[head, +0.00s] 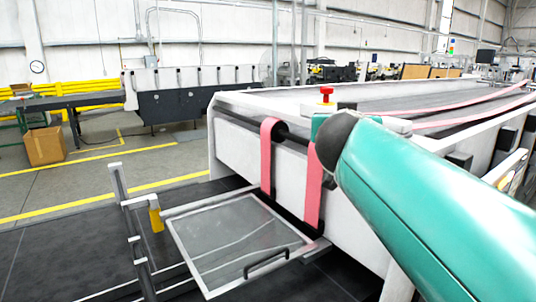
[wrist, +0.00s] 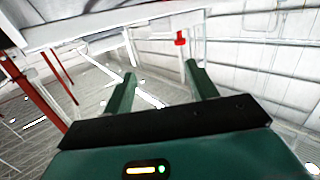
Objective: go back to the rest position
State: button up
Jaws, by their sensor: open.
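My gripper (wrist: 160,88) shows in the wrist view with its two green fingers well apart and nothing between them. In the head view my teal arm reaches in from the lower right and hides part of the machine; the gripper's fingers cannot be made out there. A red emergency-stop button (head: 327,92) stands on the near corner of the white folder gluer (head: 232,140), just left of and beyond the arm's dark joint. A red button on a pale post (wrist: 180,40) shows beyond the right finger in the wrist view.
Pink belts (head: 267,155) loop over the machine's front end. A clear guard panel with a black handle (head: 268,262) juts out low in front. A metal rail frame (head: 130,225) stands left of it. A cardboard box (head: 45,146) sits on the floor far left. Open floor lies between.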

jog(key=s+d+f+g, duration=0.2)
jog(key=s+f+g, duration=0.15)
jog(key=f, duration=0.45)
jog(key=s+d+f+g, duration=0.2)
jog(key=s+f, duration=0.3)
jog(key=f, duration=0.3)
jog(key=s+a+f+n+g+y, duration=0.1)
jog(key=s+f+g+y, duration=0.1)
jog(key=s+f, duration=0.5)
jog(key=s+a+f+n+g+y, duration=0.1)
jog(key=s+a+f+g+y, duration=0.1)
jog(key=s+f, duration=0.6)
jog(key=shift+a+f+n+g+y, duration=0.15)
jog(key=shift+a+n+g+y, duration=0.2)
jog(key=shift+g, duration=0.2)
jog(key=shift+d, duration=0.1)
jog(key=shift+d, duration=0.1)
